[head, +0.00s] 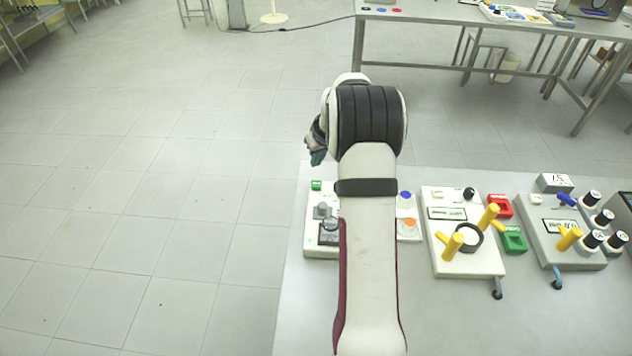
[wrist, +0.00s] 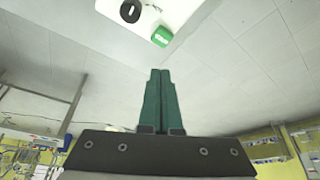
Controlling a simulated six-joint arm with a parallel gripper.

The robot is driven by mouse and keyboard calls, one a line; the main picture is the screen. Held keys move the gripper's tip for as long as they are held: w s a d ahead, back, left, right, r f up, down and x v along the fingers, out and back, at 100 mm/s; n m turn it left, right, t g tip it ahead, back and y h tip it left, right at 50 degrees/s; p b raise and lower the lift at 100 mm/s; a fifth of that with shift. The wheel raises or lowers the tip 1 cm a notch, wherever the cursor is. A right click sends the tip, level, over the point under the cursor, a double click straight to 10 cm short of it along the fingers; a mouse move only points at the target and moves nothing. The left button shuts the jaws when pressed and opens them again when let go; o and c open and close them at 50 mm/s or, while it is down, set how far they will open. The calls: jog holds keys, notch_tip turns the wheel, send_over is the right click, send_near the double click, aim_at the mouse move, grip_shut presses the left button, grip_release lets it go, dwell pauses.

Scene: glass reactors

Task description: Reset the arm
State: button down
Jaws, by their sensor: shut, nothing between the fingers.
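My gripper (wrist: 160,75) shows in the wrist view with its two green fingers pressed together, shut and empty. In the head view, my arm reaches out over the table, and only a small part of the gripper (head: 317,157) shows past the left side of the wrist, in the air near the table's far left corner. A white panel (wrist: 170,8) with a green block (wrist: 162,37) and a black oval part (wrist: 130,11) lies beyond the fingertips at the top of the wrist view, apart from them.
The table (head: 305,320) holds a white control box (head: 312,240) partly hidden by my arm. To the right stand a box with yellow handles (head: 470,262) and a grey box with black knobs (head: 575,262). Open tiled floor (head: 150,200) lies left; another table (head: 440,20) stands behind.

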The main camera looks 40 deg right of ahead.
jog(key=shift+r, duration=0.2)
jog(key=s+a+r+g+y, duration=0.1)
jog(key=s+a+r, duration=0.3)
jog(key=a, duration=0.6)
jog(key=s+a+r+y, duration=0.1)
jog(key=s+a+r, duration=0.3)
jog(key=a, duration=0.6)
jog(key=s+a+r+m+g, duration=0.1)
jog(key=s+a, duration=0.6)
jog(key=s, duration=0.4)
jog(key=s+a+m+g+y, duration=0.1)
jog(key=s+a+g, duration=0.1)
jog(key=s+a, duration=0.6)
jog(key=s, duration=0.4)
jog(key=shift+s+a+r+m+g, duration=0.25)
jog(key=shift+a+r+m+g, duration=0.05)
jog(key=shift+r, duration=0.05)
